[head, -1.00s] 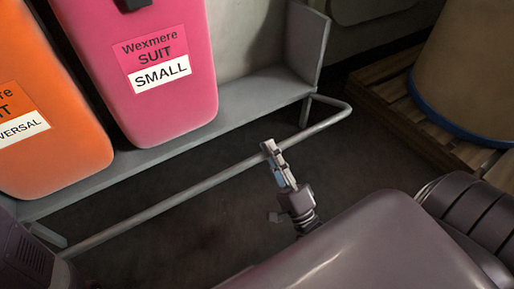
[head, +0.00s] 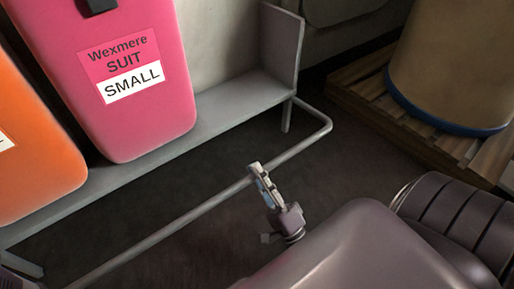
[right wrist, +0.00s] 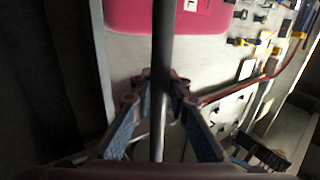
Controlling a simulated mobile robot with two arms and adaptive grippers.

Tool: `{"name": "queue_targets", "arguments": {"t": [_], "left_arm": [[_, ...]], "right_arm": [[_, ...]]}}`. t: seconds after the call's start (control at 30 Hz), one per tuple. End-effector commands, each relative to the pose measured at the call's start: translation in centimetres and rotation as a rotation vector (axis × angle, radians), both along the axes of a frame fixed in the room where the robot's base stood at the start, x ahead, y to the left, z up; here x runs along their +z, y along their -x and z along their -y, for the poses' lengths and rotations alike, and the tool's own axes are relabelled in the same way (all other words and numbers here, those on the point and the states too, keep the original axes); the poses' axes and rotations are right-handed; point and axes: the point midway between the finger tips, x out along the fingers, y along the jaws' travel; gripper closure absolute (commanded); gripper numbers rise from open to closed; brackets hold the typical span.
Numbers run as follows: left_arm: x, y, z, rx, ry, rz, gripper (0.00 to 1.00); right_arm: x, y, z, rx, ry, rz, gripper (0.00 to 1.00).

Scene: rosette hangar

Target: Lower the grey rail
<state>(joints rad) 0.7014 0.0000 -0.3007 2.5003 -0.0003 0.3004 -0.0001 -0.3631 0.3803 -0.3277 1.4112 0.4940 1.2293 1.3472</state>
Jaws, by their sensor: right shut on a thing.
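The grey rail (head: 205,207) is a thin round bar running diagonally in front of a grey shelf, with a bent right end near the shelf's end panel. My right gripper (head: 256,175) is shut on the rail, right of its visible middle. In the right wrist view the rail (right wrist: 163,40) runs upright through the picture, between the two fingers of my right gripper (right wrist: 163,85). The rail's left end is cut off by the head view's edge. My left gripper is not in view.
A pink suit case (head: 140,115) labelled SMALL and an orange case (head: 35,165) stand on the grey shelf (head: 235,105) behind the rail. A tan drum (head: 455,70) stands on a wooden pallet (head: 365,100) at the right. Dark floor lies under the rail.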

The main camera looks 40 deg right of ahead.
Motion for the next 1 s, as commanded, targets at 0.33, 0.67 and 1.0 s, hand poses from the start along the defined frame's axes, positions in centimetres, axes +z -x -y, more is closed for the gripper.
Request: {"name": "queue_targets", "arguments": {"t": [0.33, 0.67, 1.0], "left_arm": [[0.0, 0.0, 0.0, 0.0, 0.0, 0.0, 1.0], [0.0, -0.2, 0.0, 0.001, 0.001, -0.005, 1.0], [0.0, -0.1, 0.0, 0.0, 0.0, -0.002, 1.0]], "right_arm": [[0.2, 0.3, -0.1, 0.001, -0.001, 0.009, 0.68], [-0.5, 1.2, 0.0, 0.0, -0.002, 0.005, 0.68], [-3.6, 5.7, 0.2, -0.002, -0.001, 0.002, 0.68]]}}
